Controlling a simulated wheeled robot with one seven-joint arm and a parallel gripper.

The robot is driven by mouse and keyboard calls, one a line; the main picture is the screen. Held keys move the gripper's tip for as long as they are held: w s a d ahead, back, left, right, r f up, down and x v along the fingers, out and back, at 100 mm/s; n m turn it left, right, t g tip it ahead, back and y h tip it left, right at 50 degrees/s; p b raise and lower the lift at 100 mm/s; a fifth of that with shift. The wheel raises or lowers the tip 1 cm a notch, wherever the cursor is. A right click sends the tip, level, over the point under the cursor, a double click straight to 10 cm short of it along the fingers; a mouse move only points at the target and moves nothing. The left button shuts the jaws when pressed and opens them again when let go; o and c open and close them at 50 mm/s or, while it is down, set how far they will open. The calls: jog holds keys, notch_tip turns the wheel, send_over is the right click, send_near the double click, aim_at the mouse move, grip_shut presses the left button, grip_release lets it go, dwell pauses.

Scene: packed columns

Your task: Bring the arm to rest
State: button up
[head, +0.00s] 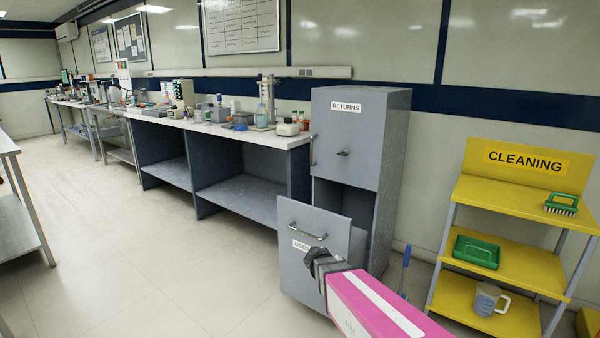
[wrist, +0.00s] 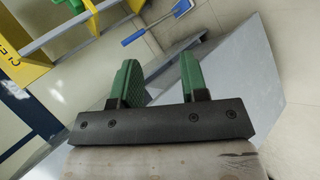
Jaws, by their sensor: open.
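My arm, with a pink link, reaches in from the lower right of the head view. My gripper (head: 312,262) is at its end, in front of the pulled-out lower drawer (head: 304,222) of the grey cabinet (head: 385,135). In the wrist view my gripper (wrist: 160,82) shows two green fingers standing apart with nothing between them. A grey panel surface, seemingly of the cabinet or drawer, lies beyond the fingers. I cannot tell whether the gripper touches the drawer. The drawer has a bar handle (head: 310,233) and a partly hidden label.
A yellow cleaning shelf (head: 520,190) stands at the right with a green brush (head: 561,205), a green tray (head: 476,252) and a jug (head: 490,299). A blue-handled tool (head: 405,270) stands between the cabinet and shelf. A cluttered workbench (head: 225,130) runs left.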

jog(key=s+d+r+m+g+y, duration=0.1)
jog(key=s+r+m+g+y, duration=0.1)
jog(key=s+y, duration=0.7)
jog(key=s+m, duration=0.1)
jog(key=s, duration=0.1)
jog(key=shift+s+r+g, duration=0.2)
jog(key=shift+s+g, duration=0.2)
